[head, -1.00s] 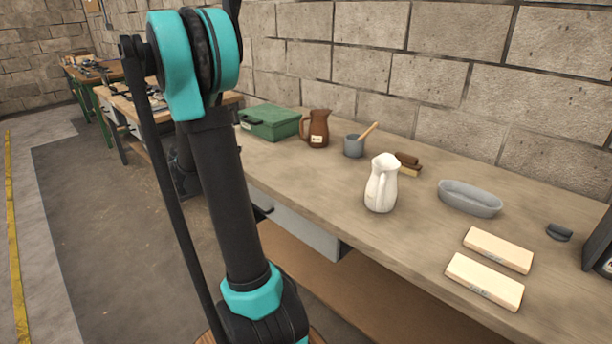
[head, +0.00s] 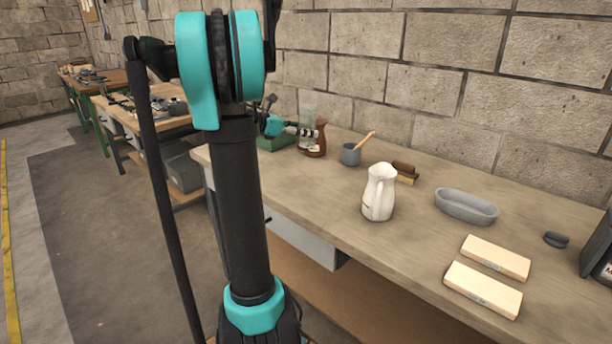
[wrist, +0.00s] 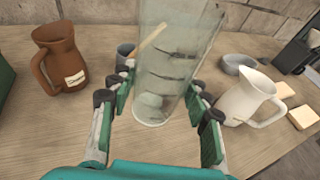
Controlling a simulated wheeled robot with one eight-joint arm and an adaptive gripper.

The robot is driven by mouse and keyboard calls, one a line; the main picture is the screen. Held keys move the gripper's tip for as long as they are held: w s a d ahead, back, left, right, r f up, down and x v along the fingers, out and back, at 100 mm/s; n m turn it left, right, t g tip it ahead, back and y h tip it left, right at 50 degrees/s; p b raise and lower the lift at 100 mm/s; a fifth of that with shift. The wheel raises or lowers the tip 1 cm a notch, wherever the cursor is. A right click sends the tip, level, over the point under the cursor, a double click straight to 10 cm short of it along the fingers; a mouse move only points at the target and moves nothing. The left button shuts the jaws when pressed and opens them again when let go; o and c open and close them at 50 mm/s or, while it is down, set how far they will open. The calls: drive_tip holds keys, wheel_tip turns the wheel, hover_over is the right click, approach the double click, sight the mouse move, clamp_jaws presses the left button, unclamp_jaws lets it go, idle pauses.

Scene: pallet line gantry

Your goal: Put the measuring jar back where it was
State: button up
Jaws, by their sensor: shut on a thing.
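The measuring jar (wrist: 178,62) is a tall clear glass vessel with dark marks on its side. My gripper (wrist: 160,88) is shut on it, with fingers on both sides in the wrist view. In the head view the jar (head: 308,112) is partly in front of the brown jug, and my gripper (head: 302,131) reaches it from the left. The jar looks upright in the head view. I cannot tell whether its base touches the bench.
The bench (head: 310,205) holds a labelled brown jug (wrist: 61,60), a green box (head: 272,143), a grey pot with a stick (head: 350,154), a white jug (head: 379,192), a brush (head: 405,172), a grey dish (head: 467,206) and two pale blocks (head: 484,289). Bare bench lies left of the white jug.

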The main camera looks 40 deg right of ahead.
wheel_tip(320, 180, down, 15)
drive_tip(key=shift+f, duration=0.2)
idle(0.3)
drive_tip(key=o, duration=1.3)
drive_tip(key=shift+o, duration=0.2)
drive_tip(key=v, duration=1.2)
drive_tip(key=s+a+f+m+t+y, duration=0.3)
drive_tip(key=s+a+f+m+y, duration=0.1)
drive_tip(key=a, duration=0.7)
drive_tip(key=s+a+f+m+t+y, duration=0.3)
drive_tip(key=s+a+f+m+y, duration=0.2)
drive_tip(key=a, duration=0.7)
drive_tip(key=s+a+f+m+t+y, duration=0.2)
drive_tip(key=s+a+f+m+y, duration=0.2)
drive_tip(key=a, duration=0.8)
drive_tip(key=shift+s+f+m+t+y, duration=0.4)
drive_tip(key=shift+s+f+m, duration=0.25)
drive_tip(key=shift+m, duration=0.05)
